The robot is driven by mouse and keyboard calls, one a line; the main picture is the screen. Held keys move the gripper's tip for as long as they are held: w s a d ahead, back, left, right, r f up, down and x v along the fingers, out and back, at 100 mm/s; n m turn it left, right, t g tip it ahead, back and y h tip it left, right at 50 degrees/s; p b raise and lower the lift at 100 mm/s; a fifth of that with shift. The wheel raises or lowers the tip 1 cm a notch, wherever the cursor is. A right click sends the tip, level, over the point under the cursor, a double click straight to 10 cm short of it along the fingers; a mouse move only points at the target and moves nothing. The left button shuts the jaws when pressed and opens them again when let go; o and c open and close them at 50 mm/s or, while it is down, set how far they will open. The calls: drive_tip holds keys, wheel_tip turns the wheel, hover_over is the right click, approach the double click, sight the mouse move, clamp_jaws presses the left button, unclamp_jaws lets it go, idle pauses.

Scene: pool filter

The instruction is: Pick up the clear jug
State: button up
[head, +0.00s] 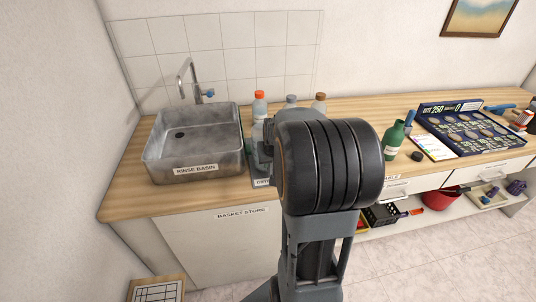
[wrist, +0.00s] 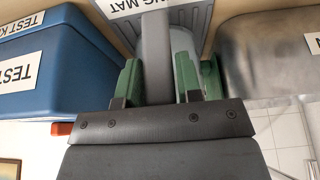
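In the wrist view my gripper (wrist: 158,82) has its two green fingers apart. A smooth grey upright piece (wrist: 157,50) lies between them, close to both. I cannot tell whether the fingers press on it. A pale, rounded surface (wrist: 183,42) shows just behind the right finger; it may be part of the clear jug, but too little shows to be sure. In the head view my dark wrist and arm hide the fingers and whatever is between them.
A rinse basin (head: 196,150) stands left of my arm. Capped bottles (head: 259,104) stand behind it on the counter. A green bottle (head: 394,140) and a coin-like display board (head: 470,130) are at right. A blue test kit box (wrist: 50,62) shows beside my gripper.

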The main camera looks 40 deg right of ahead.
clamp_jaws()
